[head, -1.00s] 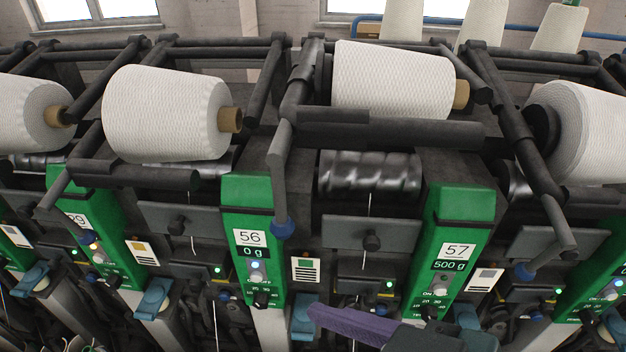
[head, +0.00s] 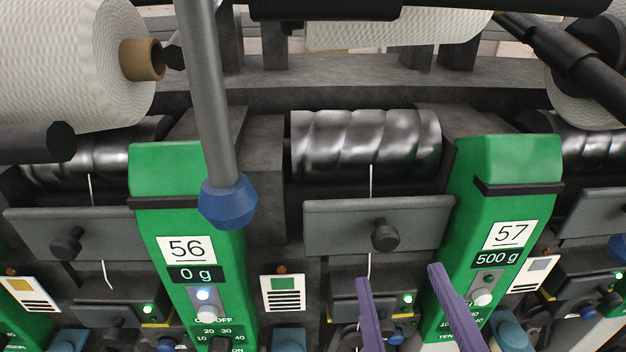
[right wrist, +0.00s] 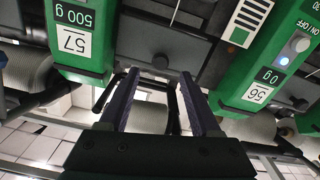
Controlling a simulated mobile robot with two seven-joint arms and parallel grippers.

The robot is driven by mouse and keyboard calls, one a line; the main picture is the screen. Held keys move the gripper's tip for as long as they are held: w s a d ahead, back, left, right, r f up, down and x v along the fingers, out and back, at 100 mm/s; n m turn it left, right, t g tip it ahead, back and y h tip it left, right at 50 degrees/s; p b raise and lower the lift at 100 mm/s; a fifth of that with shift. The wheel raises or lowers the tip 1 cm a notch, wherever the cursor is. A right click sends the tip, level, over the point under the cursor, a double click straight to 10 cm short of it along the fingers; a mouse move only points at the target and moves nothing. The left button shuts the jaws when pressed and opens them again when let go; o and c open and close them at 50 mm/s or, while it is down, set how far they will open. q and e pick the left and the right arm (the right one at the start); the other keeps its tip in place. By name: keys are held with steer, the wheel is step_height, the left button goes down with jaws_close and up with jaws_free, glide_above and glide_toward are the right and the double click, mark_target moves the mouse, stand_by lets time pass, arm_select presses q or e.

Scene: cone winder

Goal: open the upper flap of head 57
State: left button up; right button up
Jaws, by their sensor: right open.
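The upper flap (head: 330,222) is a wide grey plate with a round black knob (head: 384,236), between the green panels marked 56 and 57 (head: 508,236). It sits below the grooved metal drum and looks closed. My right gripper (head: 399,275) has two purple fingers, spread apart and empty, pointing up just below the knob in the head view. Whether the fingers are level with the knob in depth is unclear. My left gripper is not in view.
A grey lever with a blue end (head: 228,201) hangs in front of the 56 panel (head: 190,250). A grooved drum (head: 365,145) lies above the flap, with a thread running down from it. A lower box with a green light (head: 407,299) is below the flap.

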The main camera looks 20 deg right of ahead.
mark_target(387, 245)
steer(key=x, duration=0.5)
steer(key=shift+w+p, duration=0.2)
steer(key=shift+p, duration=0.1)
jaws_close()
stand_by(1.1)
